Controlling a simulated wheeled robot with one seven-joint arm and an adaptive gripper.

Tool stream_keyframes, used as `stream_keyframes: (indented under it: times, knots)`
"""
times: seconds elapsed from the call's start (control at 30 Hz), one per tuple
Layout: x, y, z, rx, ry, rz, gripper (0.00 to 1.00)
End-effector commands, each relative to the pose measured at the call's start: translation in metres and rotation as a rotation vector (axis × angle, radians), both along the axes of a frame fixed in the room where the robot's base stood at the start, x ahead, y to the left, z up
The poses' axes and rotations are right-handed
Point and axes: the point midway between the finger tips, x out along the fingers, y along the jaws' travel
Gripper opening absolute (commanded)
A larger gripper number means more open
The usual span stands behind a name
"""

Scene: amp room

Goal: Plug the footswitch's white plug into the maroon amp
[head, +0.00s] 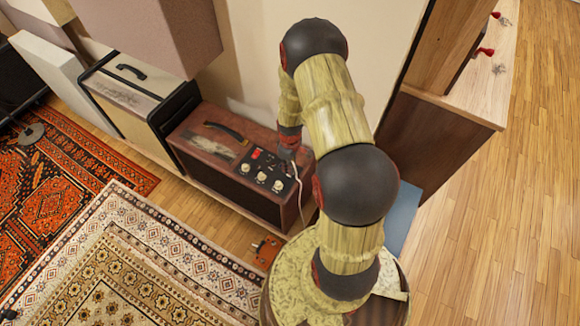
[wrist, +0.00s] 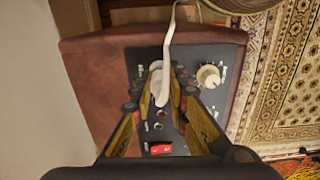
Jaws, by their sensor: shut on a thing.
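My gripper (head: 288,152) is over the right part of this panel. In the wrist view, my gripper (wrist: 158,88) is shut on the white plug (wrist: 156,82), held low over the panel. Round sockets (wrist: 160,113) show just beside the plug's lower end. I cannot tell whether its tip is in a socket. The white cable (wrist: 169,40) runs up from the plug. A small orange-red footswitch (head: 267,250) lies on the floor.
A red switch (wrist: 160,149) and a pale knob (wrist: 208,76) are close to my fingers. A cream-topped amp (head: 120,90) stands left of the maroon amp. A wooden cabinet (head: 440,135) stands at right. A patterned rug (head: 130,260) lies in front.

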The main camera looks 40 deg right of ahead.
Motion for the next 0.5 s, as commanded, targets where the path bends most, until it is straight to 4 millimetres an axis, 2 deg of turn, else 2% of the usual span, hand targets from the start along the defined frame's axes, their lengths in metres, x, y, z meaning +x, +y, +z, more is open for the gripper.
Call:
stream_keyframes:
  times: [0.33, 0.37, 0.5]
  knots:
    - [0.0000, 0.0000, -0.0015, 0.000, 0.000, 0.000, 0.00]
    - [0.0000, 0.0000, -0.0015, 0.000, 0.000, 0.000, 0.17]
    - [-0.0001, 0.0001, -0.0015, 0.000, 0.000, 0.000, 0.25]
